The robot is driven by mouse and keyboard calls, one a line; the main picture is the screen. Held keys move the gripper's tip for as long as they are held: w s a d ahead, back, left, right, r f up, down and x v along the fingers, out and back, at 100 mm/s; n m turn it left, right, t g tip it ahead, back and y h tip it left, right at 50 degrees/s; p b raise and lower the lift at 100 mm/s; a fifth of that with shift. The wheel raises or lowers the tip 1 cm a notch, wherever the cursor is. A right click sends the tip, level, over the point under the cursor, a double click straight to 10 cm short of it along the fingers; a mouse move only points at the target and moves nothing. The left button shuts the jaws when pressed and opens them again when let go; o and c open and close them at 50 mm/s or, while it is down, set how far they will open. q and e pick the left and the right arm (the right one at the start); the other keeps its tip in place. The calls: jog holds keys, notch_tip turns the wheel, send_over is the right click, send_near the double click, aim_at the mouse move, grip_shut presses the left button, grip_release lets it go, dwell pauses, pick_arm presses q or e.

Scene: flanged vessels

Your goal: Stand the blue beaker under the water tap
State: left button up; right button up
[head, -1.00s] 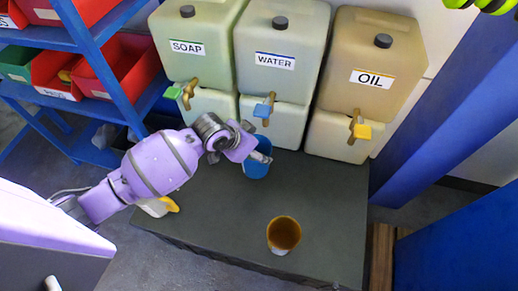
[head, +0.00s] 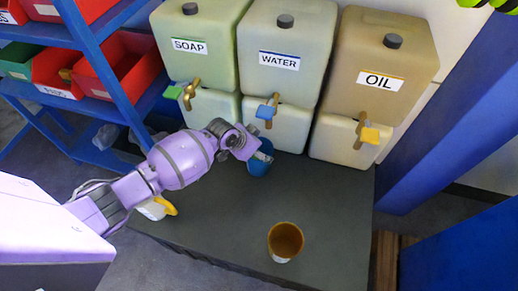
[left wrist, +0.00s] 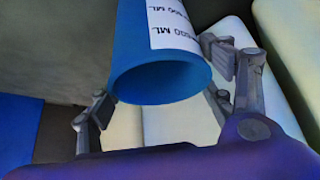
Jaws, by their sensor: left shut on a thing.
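The blue beaker (head: 258,168) is upright at the back of the dark bench, just below and in front of the water tap (head: 266,111) with its blue handle. My left gripper (head: 263,156) is shut on the beaker near its top. In the left wrist view the blue beaker (left wrist: 150,50) shows its open mouth and a white volume label, with fingers of the left gripper (left wrist: 160,110) on both sides. I cannot tell whether the beaker's base touches the bench. My right gripper is not in view.
The soap tank (head: 199,45), water tank (head: 280,50) and oil tank (head: 385,60) stand along the back. An amber beaker (head: 285,241) stands at the bench front. A yellow-handled white container (head: 153,209) is at the left edge. The bench's right side is clear.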

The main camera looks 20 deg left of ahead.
pick_arm(q)
jog(key=o, duration=2.1)
jog(key=shift+f, duration=0.1)
